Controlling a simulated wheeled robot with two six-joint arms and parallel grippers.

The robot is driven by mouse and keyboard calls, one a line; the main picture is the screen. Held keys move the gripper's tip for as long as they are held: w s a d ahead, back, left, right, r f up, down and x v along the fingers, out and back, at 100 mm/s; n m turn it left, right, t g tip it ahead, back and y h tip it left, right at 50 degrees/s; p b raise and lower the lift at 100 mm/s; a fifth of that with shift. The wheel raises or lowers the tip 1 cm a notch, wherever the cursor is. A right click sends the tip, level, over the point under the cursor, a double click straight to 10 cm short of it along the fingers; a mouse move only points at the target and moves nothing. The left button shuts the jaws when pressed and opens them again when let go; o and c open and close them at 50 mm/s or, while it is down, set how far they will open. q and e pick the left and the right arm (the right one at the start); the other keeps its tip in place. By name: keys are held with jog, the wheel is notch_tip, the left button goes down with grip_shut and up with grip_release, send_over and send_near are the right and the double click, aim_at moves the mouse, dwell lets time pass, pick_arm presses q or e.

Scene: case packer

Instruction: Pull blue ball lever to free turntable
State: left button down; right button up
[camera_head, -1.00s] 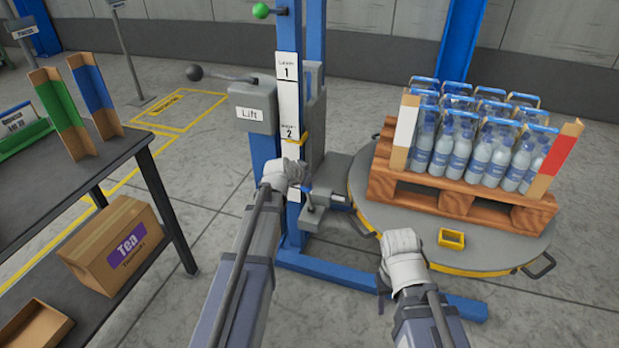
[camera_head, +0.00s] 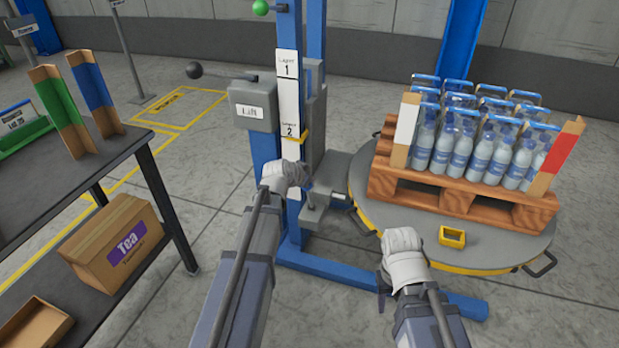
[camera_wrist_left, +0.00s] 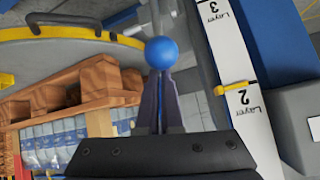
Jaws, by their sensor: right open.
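The blue ball (camera_wrist_left: 161,53) shows in the left wrist view, right at the tips of my left gripper (camera_wrist_left: 160,85). The two dark fingers look close together below the ball; whether they hold it or its stem cannot be made out. In the head view my left gripper (camera_head: 292,178) is beside the blue mast, and the ball is hidden there. The round grey turntable (camera_head: 400,212) carries a wooden pallet (camera_head: 455,198) of bottles. My right gripper (camera_head: 402,242) is open, in front of the turntable's near left edge.
A lift box (camera_head: 253,106) with a black ball lever (camera_head: 194,71) is on the mast (camera_head: 316,30). A yellow block (camera_head: 452,237) sits on the turntable's front. A dark shelf with a tea carton (camera_head: 115,245) stands left. Floor between shelf and mast is clear.

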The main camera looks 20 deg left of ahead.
pick_arm(q)
notch_tip(320, 180, up, 3)
jog(key=w+d+p, duration=0.1)
jog(key=w+p, duration=0.2)
jog(key=s+a+r+p, duration=0.1)
jog(key=s+r+p, duration=0.3)
jog(key=s, duration=0.5)
jog(key=shift+r, duration=0.15)
jog(key=shift+w, duration=0.1)
jog(key=s+d+r+g+y+p, duration=0.1)
jog(key=s+d+r+g+p, duration=0.2)
jog(key=s+d+r+p, duration=0.2)
jog(key=s+d+r+g+y+p, duration=0.1)
jog(key=s+d+r+g+p, duration=0.2)
jog(key=s+d+p, duration=0.4)
jog(key=s+d+r+g+y+p, duration=0.1)
jog(key=s+d+r+g+p, duration=0.3)
jog(key=s+p, duration=0.6)
notch_tip(320, 180, up, 3)
jog(key=shift+s+d+f, duration=0.15)
jog(key=shift+s+d, duration=0.9)
jog(key=shift+s, duration=0.15)
jog(key=shift+d, duration=0.1)
